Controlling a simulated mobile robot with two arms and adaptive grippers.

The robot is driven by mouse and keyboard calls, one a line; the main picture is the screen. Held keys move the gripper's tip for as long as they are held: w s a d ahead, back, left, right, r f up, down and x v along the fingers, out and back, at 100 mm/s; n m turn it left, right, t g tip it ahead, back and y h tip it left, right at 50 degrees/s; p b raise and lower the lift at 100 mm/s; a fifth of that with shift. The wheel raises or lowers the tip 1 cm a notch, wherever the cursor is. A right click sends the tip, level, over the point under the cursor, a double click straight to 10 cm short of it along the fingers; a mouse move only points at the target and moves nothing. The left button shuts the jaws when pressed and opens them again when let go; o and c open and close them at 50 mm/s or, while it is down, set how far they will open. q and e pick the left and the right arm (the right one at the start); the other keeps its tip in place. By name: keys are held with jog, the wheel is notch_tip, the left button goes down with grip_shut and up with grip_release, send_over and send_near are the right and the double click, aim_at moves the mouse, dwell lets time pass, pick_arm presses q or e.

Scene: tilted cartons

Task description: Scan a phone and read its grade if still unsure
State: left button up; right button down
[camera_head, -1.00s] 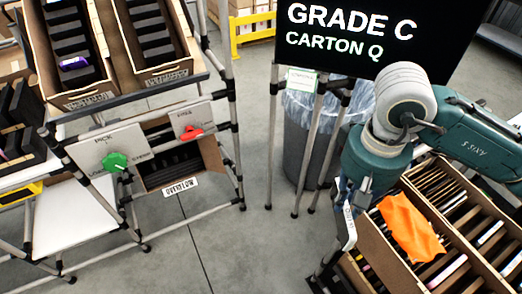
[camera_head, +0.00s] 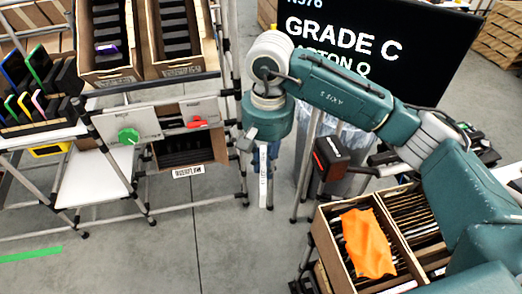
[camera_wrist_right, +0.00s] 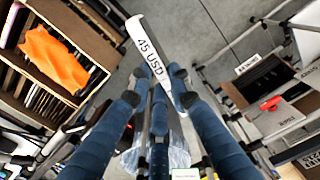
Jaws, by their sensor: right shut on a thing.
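My right gripper (camera_head: 262,146) is shut on a slim phone (camera_head: 263,178), seen nearly edge-on and hanging upright below the fingers. In the right wrist view the phone (camera_wrist_right: 149,48) shows a white edge marked "45 USD" between the blue fingers of the gripper (camera_wrist_right: 158,82). It is in the air between the rack and the bin. A black screen (camera_head: 420,50) reads "GRADE C", with a carton line below partly hidden by my arm. A dark scanner-like device with a red front (camera_head: 330,158) stands right of the gripper. My left gripper is not in view.
The rack at left holds two tilted cartons (camera_head: 140,30) with black dividers, one holding a purple item (camera_head: 107,48). An orange cloth (camera_head: 367,243) lies on the divided carton (camera_head: 334,250) at right.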

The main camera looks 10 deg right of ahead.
pick_arm(q)
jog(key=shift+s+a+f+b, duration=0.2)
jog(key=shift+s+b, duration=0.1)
jog(key=shift+b, duration=0.15)
pick_arm(e)
jog(key=shift+w+d+f, duration=0.3)
jog(key=shift+d+f, duration=0.3)
jog(key=shift+f, duration=0.15)
jog(key=shift+w+d+f, duration=0.3)
jog(key=shift+d+f, duration=0.3)
jog(key=shift+f, duration=0.1)
jog(key=shift+w+d+f, duration=0.3)
jog(key=shift+d+f, duration=0.3)
jog(key=shift+f, duration=0.15)
pick_arm(q)
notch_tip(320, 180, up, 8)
jog(key=p, duration=0.8)
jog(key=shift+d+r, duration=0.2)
pick_arm(e)
notch_tip(320, 180, up, 20)
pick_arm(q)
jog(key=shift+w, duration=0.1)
